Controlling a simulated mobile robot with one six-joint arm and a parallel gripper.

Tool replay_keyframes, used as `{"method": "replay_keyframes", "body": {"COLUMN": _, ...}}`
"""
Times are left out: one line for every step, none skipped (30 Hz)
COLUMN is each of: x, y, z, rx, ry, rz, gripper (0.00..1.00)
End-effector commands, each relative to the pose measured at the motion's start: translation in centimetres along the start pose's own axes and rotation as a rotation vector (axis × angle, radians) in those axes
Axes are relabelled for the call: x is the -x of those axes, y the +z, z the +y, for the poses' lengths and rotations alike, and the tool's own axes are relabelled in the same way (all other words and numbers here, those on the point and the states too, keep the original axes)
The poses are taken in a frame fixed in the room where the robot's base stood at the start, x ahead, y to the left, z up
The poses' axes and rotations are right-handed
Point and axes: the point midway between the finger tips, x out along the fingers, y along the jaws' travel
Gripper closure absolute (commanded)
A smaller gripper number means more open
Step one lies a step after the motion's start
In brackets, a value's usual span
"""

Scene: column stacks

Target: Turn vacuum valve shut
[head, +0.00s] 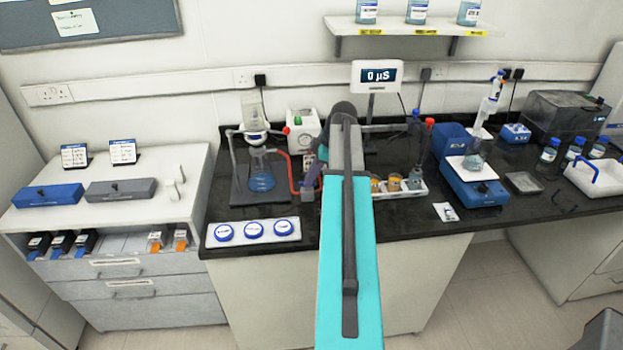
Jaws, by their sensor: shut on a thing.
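The vacuum valve (307,196) sits low on the black bench, right of the filter flask (261,178), where the red tubing (292,178) runs down to it. My gripper (312,176) is at the valve, shut on it. The fingers are small and dark here, and the valve's handle and its angle are mostly hidden by them. The flask holds blue liquid and stands on a dark stand base under a white funnel. A white pump box (303,127) with a green dial stands behind the valve.
My arm crosses the middle and hides part of the bench. A white tray with three blue-lidded dishes (254,231) lies at the front edge. A rack with amber vials (394,183) stands right of the arm. A blue balance (470,180) is farther right.

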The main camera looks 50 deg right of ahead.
Motion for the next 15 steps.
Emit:
{"method": "replay_keyframes", "body": {"x": -0.22, "y": 0.11, "z": -0.30, "rx": -0.028, "ry": 0.011, "rz": 0.000, "gripper": 1.00}}
{"method": "replay_keyframes", "body": {"x": -0.24, "y": 0.11, "z": -0.33, "rx": -0.048, "ry": 0.019, "rz": 0.000, "gripper": 1.00}}
{"method": "replay_keyframes", "body": {"x": -0.25, "y": 0.11, "z": -0.36, "rx": -0.077, "ry": 0.032, "rz": 0.000, "gripper": 1.00}}
{"method": "replay_keyframes", "body": {"x": -0.26, "y": 0.10, "z": -0.40, "rx": -0.099, "ry": 0.041, "rz": 0.000, "gripper": 1.00}}
{"method": "replay_keyframes", "body": {"x": -0.26, "y": 0.09, "z": -0.44, "rx": -0.121, "ry": 0.050, "rz": 0.000, "gripper": 1.00}}
{"method": "replay_keyframes", "body": {"x": -0.25, "y": 0.08, "z": -0.49, "rx": -0.152, "ry": 0.063, "rz": 0.000, "gripper": 1.00}}
{"method": "replay_keyframes", "body": {"x": -0.24, "y": 0.07, "z": -0.51, "rx": -0.176, "ry": 0.074, "rz": 0.000, "gripper": 1.00}}
{"method": "replay_keyframes", "body": {"x": -0.24, "y": 0.06, "z": -0.54, "rx": -0.201, "ry": 0.084, "rz": 0.000, "gripper": 1.00}}
{"method": "replay_keyframes", "body": {"x": -0.24, "y": 0.05, "z": -0.60, "rx": -0.234, "ry": 0.097, "rz": 0.000, "gripper": 1.00}}
{"method": "replay_keyframes", "body": {"x": -0.25, "y": 0.04, "z": -0.62, "rx": -0.260, "ry": 0.107, "rz": 0.000, "gripper": 1.00}}
{"method": "replay_keyframes", "body": {"x": -0.25, "y": 0.03, "z": -0.64, "rx": -0.285, "ry": 0.118, "rz": 0.000, "gripper": 1.00}}
{"method": "replay_keyframes", "body": {"x": -0.26, "y": 0.01, "z": -0.69, "rx": -0.318, "ry": 0.131, "rz": 0.000, "gripper": 1.00}}
{"method": "replay_keyframes", "body": {"x": -0.27, "y": -0.01, "z": -0.72, "rx": -0.343, "ry": 0.141, "rz": 0.000, "gripper": 1.00}}
{"method": "replay_keyframes", "body": {"x": -0.27, "y": -0.04, "z": -0.73, "rx": -0.368, "ry": 0.151, "rz": 0.000, "gripper": 1.00}}
{"method": "replay_keyframes", "body": {"x": -0.27, "y": -0.08, "z": -0.76, "rx": -0.400, "ry": 0.165, "rz": 0.000, "gripper": 1.00}}
